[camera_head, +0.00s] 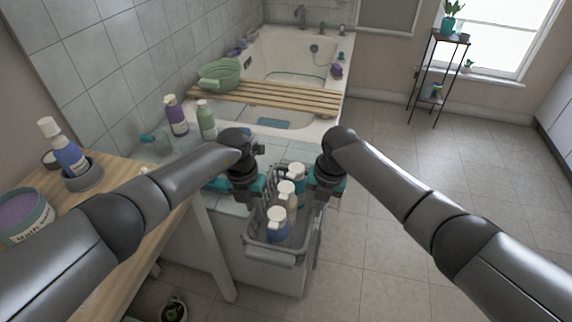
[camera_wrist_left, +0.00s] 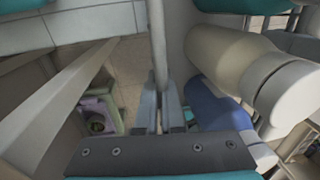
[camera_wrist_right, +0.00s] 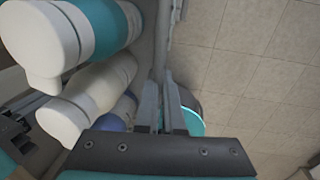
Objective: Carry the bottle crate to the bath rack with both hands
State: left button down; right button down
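The bottle crate (camera_head: 272,250) is a grey wire basket holding several pump bottles (camera_head: 277,222) with white tops, in blue, beige and teal. It hangs between my two arms in front of the tub. My left gripper (camera_head: 256,194) is shut on the crate's left rim, which runs between its fingers (camera_wrist_left: 160,108) in the left wrist view. My right gripper (camera_head: 321,194) is shut on the right rim, seen between its fingers (camera_wrist_right: 168,108) in the right wrist view. The bath rack (camera_head: 270,98) is a slatted wooden board lying across the tub, beyond the crate.
A green basin (camera_head: 219,75) sits on the rack's left end. Purple (camera_head: 176,117) and green (camera_head: 206,120) bottles stand on the tiled ledge. A wooden table (camera_head: 120,238) with a bottle and tub is at left.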

pick_arm(q)
jog(key=shift+w+a, duration=0.1)
jog(key=shift+w, duration=0.5)
pick_arm(e)
jog(key=shift+w+d+r, duration=0.1)
jog(key=shift+w, duration=0.45)
pick_arm(q)
jog(key=shift+r, duration=0.1)
